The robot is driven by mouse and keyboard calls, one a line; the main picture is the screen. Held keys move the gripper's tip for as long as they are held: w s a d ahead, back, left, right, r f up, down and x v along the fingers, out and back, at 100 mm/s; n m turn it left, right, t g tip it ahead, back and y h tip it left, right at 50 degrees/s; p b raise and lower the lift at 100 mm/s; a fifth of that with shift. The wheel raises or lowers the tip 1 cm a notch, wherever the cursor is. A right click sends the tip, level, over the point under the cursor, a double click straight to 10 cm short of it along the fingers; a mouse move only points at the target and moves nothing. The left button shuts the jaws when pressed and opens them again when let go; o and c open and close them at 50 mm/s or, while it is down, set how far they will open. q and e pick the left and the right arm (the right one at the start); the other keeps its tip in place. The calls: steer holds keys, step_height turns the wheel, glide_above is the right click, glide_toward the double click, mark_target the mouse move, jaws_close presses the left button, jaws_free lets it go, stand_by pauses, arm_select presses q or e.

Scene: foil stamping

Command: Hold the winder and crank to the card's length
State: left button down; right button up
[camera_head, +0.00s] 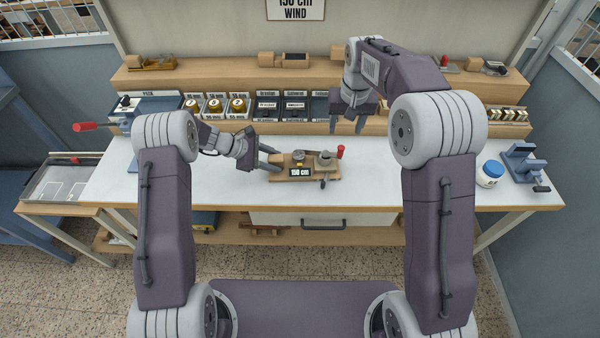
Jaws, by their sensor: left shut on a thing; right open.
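The winder (330,176) is a small wooden-based device on the white bench top. Its front label reads 150 cm. A grey drum and a crank with a red knob (340,151) are at its right end. My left gripper (270,161) is shut on the winder's left end. My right gripper (347,124) is open and empty, above and behind the crank, apart from the knob. The card (295,8) on the back wall reads 150 cm wind; its top is cut off.
A wooden shelf with gold spools (215,104) and dark labelled boxes (267,106) runs along the back. A red-handled press (130,115) stands left. A white jar (490,173) and a blue clamp (523,160) are at right. The bench around the winder is clear.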

arm_select(q)
steer(key=c, duration=0.8)
jaws_free()
steer(key=shift+s+f, duration=0.1)
steer(key=shift+f, duration=0.2)
steer(key=shift+o, duration=0.3)
arm_select(e)
steer(key=shift+w+f, duration=0.1)
arm_select(q)
steer(key=v, duration=1.2)
steer(key=shift+w+r, duration=0.2)
steer(key=shift+r, duration=0.05)
